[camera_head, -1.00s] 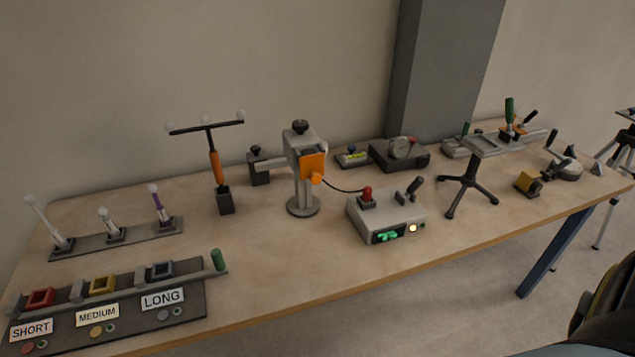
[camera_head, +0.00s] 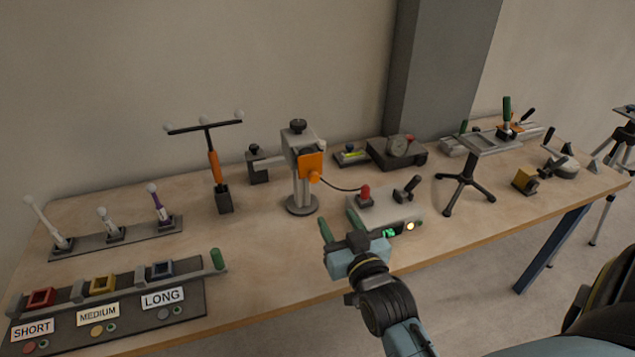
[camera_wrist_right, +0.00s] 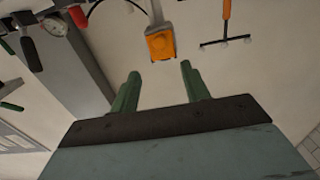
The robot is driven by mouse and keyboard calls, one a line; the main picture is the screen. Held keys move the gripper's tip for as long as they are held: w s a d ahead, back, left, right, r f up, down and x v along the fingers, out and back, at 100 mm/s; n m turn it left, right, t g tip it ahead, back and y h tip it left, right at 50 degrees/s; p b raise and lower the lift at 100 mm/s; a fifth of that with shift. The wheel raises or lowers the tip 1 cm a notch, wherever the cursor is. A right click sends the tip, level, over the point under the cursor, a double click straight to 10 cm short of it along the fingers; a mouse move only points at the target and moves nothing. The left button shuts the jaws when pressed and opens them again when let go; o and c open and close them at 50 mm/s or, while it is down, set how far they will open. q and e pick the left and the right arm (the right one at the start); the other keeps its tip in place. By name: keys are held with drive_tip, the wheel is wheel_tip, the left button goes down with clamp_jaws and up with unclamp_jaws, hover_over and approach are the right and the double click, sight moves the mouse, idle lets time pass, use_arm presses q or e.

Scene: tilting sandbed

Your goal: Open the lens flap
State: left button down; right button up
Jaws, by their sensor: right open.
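My right gripper (camera_head: 341,229) is in front of the stand, lower and nearer the table's front edge, apart from the flap. Its green fingers (camera_wrist_right: 161,78) are spread with nothing between them in the right wrist view. My left gripper is not in view.
A grey control box (camera_head: 385,208) with a red button and lever stands right of the stand, partly behind my right gripper. A T-shaped wand (camera_head: 214,165) stands to the left. A black tripod stand (camera_head: 467,180) is farther right. Bare table lies left of my gripper.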

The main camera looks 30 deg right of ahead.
sight(315, 179)
drive_tip(key=x, duration=1.3)
drive_tip(key=shift+w+d+r+b, duration=0.15)
drive_tip(key=shift+d+r+b, duration=0.05)
drive_tip(key=shift+r+b, duration=0.1)
drive_tip(key=shift+c, duration=0.3)
clamp_jaws()
